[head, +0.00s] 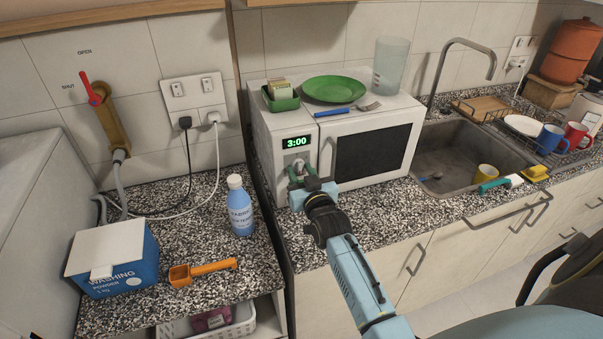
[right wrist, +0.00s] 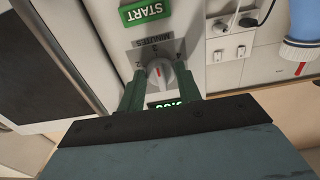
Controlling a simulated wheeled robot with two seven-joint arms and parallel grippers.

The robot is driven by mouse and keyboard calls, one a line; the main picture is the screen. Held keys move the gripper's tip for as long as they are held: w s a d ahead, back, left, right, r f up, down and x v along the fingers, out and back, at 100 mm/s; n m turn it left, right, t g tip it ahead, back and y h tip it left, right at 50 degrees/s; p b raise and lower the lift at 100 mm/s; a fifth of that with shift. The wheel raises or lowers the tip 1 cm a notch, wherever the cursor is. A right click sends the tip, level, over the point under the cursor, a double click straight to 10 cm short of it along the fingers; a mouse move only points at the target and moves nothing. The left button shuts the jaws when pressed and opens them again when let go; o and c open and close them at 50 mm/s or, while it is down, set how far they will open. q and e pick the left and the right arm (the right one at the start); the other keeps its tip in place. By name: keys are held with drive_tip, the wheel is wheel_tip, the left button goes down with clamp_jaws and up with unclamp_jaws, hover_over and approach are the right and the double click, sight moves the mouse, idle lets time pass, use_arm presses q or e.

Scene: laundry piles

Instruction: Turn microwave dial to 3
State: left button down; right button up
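The white microwave (head: 268,125) stands on the speckled counter, its dark door shut. Its green display (head: 297,142) reads 3:00. The grey dial (right wrist: 159,73) with a red pointer mark sits on a panel labelled MINUTES, below the display in the head view. My right gripper (head: 304,174) is at the control panel in front of the dial. In the right wrist view, its green fingers (right wrist: 160,82) stand on either side of the dial, with gaps showing, and cover part of the display. The green START button (right wrist: 146,11) is near. My left gripper is not in view.
A green plate (head: 335,88), a fork, a green dish and a clear cup stand on the microwave. A blue bottle (head: 240,206), orange scoop (head: 203,271) and washing powder box (head: 115,262) are on the left counter. The sink (head: 450,160) is right of the microwave.

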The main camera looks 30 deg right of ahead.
drive_tip(key=o, duration=0.3)
drive_tip(key=shift+o, duration=0.2)
drive_tip(key=v, duration=1.3)
drive_tip(key=shift+s+b, duration=0.2)
drive_tip(key=shift+b, duration=0.1)
